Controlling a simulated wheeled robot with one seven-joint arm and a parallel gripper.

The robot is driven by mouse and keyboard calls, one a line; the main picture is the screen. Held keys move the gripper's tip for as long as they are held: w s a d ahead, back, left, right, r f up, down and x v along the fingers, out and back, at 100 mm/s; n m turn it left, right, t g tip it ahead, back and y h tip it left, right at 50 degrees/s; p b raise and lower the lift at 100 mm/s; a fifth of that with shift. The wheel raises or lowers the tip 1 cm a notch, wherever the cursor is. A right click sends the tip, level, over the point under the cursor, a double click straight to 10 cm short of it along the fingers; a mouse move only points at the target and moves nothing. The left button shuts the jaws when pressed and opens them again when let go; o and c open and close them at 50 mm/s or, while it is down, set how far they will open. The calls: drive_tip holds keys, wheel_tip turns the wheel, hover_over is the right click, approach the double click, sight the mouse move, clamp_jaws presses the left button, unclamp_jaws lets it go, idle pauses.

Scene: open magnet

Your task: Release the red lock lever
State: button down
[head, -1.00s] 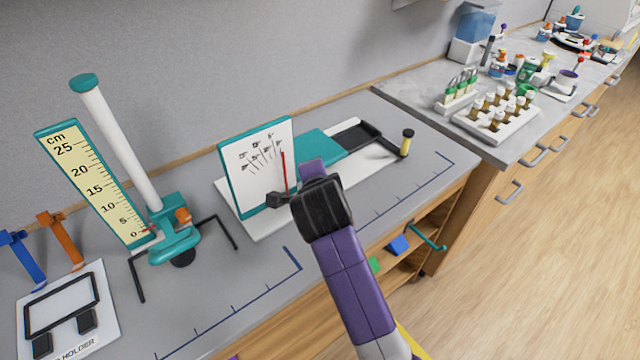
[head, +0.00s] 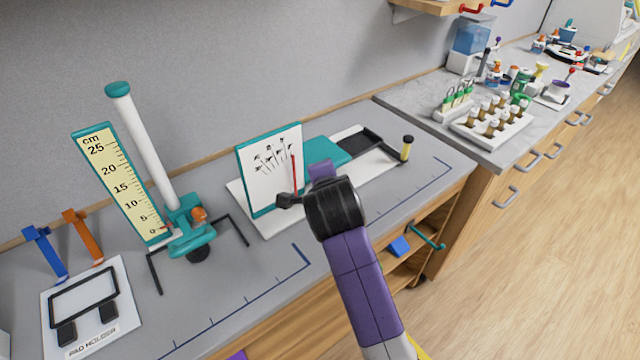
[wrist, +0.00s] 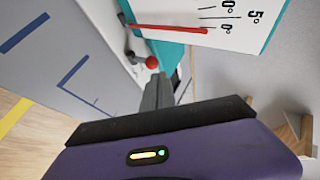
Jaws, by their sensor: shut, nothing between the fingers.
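A white scale board with teal edges (head: 268,172) stands upright on a white base on the bench. A thin red pointer (head: 293,172) lies across its face; it also shows in the wrist view (wrist: 165,29), by the 0 mark. In the wrist view a small red ball (wrist: 151,62) on a dark stem sits low by the board's teal side, just beyond the fingertips; it looks like the lock lever's knob.
A teal stand with a white tube and cm scale (head: 120,185) is at left, beside a pad holder plate (head: 85,315). A black tray (head: 358,140) and a yellow-black post (head: 406,150) are at right. The bench front strip is bare.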

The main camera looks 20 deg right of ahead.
drive_tip(key=s+a+r+b, duration=0.1)
drive_tip(key=s+a+r, duration=0.1)
drive_tip(key=s+r, duration=0.3)
drive_tip(key=shift+a+r, duration=0.4)
drive_tip(key=shift+r, duration=0.55)
